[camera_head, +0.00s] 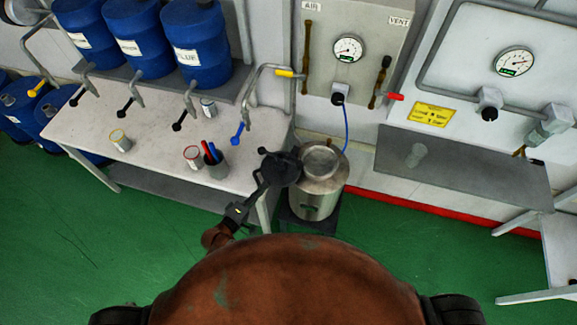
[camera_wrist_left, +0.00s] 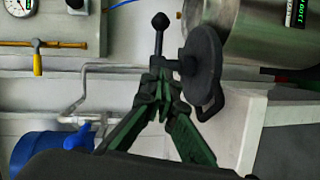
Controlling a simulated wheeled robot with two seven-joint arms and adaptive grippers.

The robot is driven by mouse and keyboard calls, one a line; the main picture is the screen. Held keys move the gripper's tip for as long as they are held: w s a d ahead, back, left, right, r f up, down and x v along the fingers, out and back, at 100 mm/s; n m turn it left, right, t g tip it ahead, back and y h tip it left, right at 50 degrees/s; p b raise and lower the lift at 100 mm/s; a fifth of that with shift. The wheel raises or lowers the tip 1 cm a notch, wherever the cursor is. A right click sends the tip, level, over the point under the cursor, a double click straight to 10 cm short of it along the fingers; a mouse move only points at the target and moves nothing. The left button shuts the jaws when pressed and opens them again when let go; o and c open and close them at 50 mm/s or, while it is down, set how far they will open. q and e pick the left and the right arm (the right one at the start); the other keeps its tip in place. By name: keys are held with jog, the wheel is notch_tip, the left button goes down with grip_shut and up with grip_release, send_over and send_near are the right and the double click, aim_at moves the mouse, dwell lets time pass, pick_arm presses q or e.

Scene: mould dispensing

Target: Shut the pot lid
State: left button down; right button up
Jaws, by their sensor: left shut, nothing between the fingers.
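The steel pot (camera_head: 318,192) stands upright on a dark stand to the right of the workbench. Its round top (camera_head: 321,158) faces up; the lid is not over it. The dark round lid (camera_head: 284,170) is tilted open at the pot's left side. In the left wrist view the lid (camera_wrist_left: 204,62) shows edge-on beside the pot wall (camera_wrist_left: 262,30), with a ball-ended bar at its left. My left gripper (camera_head: 266,174) is at the lid's outer side. In the wrist view its fingertips (camera_wrist_left: 160,78) are together at the bar, apparently close or touching, with nothing held. My right gripper is out of view.
The workbench (camera_head: 150,150) at left carries cans (camera_head: 193,157) and a dark cup of pens (camera_head: 216,165). Blue drums (camera_head: 200,45) with taps stand above it. A bent pipe (camera_head: 262,72) and a blue hose (camera_head: 346,130) are near the pot. Green floor is clear in front.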

pick_arm(q)
jog(key=r, duration=0.1)
send_near(294, 163)
jog(key=w, duration=0.4)
jog(key=d+p, duration=0.1)
jog(key=d, duration=0.1)
jog(key=shift+w+d+f, duration=0.25)
jog(key=shift+w+f, duration=0.05)
jog(key=shift+w, duration=0.1)
jog(key=shift+d+f, duration=0.15)
jog(key=shift+d, duration=0.35)
jog(key=shift+d, duration=0.15)
